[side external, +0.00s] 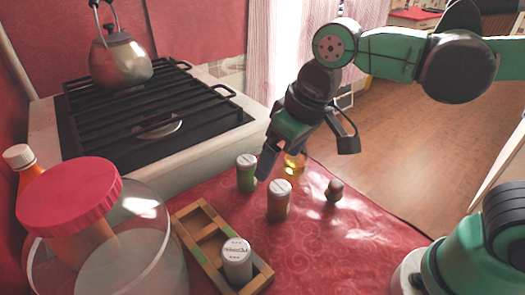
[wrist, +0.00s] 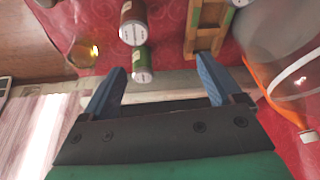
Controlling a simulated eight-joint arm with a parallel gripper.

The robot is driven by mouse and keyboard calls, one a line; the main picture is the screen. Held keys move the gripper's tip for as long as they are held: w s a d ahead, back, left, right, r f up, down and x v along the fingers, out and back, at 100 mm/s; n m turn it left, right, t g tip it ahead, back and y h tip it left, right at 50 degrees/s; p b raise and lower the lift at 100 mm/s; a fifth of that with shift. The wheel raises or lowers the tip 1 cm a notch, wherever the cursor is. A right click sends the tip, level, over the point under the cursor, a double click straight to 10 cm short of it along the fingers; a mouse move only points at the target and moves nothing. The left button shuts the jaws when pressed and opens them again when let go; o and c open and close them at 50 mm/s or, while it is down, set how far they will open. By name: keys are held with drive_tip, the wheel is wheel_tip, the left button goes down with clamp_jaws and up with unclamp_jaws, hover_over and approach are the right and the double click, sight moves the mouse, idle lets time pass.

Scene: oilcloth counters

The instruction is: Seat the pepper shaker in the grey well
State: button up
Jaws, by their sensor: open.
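A grey shaker with a white, lettered lid (side external: 237,262) stands in the near end of the wooden rack (side external: 190,216); the lettering is too small to read surely, so I cannot confirm it is the pepper. The rack's other wells look empty; the grey well's marking is not clear. A green shaker (side external: 247,177) and a brown shaker (side external: 279,203) stand on the cloth right of the rack. They also show in the wrist view, green (wrist: 141,66) and brown (wrist: 132,20). My gripper (wrist: 160,66) is open and empty, close by the green shaker in the side view.
A yellowish glass container (side external: 295,163) and a small brown wooden item (side external: 335,190) stand right of the shakers. A large red-lidded jar (side external: 70,195) and an orange bottle (side external: 30,165) are left of the rack. A stove with a kettle (side external: 118,60) is behind. The cloth's front right is clear.

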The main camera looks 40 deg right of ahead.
drive_tip(key=d+f+m+t+h, duration=0.1)
drive_tip(key=d+m+t, duration=0.1)
drive_tip(key=d, duration=0.7)
drive_tip(key=shift+s+d+f+t, duration=0.15)
drive_tip(key=shift+d+f+t, duration=0.2)
drive_tip(key=shift+t, duration=0.55)
